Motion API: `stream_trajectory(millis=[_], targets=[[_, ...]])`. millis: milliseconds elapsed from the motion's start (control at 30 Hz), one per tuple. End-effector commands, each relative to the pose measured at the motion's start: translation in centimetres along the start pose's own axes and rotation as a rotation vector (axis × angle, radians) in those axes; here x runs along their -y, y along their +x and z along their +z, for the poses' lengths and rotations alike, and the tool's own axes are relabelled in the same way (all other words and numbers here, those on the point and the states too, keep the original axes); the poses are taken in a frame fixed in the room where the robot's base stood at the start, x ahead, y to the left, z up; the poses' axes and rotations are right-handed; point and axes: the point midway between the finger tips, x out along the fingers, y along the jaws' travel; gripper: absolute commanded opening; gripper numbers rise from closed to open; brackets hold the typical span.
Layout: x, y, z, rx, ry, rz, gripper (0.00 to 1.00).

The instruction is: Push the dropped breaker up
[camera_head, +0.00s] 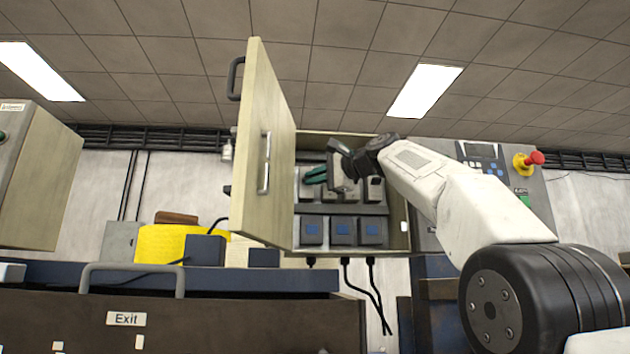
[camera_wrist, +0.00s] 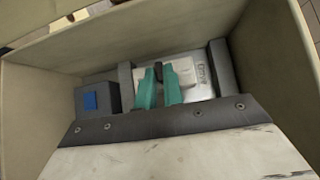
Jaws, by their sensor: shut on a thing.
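An open cabinet (camera_head: 400,225) holds an upper row of light-grey breakers and a lower row of blocks with blue faces. My gripper (camera_head: 316,175) reaches into the upper row, partly hiding it. In the wrist view, my gripper's green fingers (camera_wrist: 158,88) point into the cabinet and are shut on a small dark lever (camera_wrist: 158,70). The lever stands in front of a pale breaker body (camera_wrist: 182,76). Its exact tilt is hard to tell. A block with a blue face (camera_wrist: 90,101) sits to the left of the fingers.
The cabinet door (camera_head: 265,150) stands open left of my gripper. Cabinet walls (camera_wrist: 60,65) enclose the fingers closely. A control panel with a red button (camera_head: 535,158) is to the right. A drawer marked Exit (camera_head: 200,325) and a yellow object (camera_head: 165,245) are lower left.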

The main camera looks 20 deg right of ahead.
Motion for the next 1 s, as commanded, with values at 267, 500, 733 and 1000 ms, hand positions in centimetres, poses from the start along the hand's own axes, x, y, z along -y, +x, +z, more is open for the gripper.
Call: stream_trajectory(millis=[267,500,733,1000], targets=[[0.20,0.07,-0.05,0.002,0.051,0.053,0.00],[0.30,0.12,-0.08,0.002,0.081,0.083,0.00],[0.39,0.12,-0.05,0.003,0.096,0.097,0.00],[0.37,0.11,-0.03,0.002,0.101,0.102,0.00]])
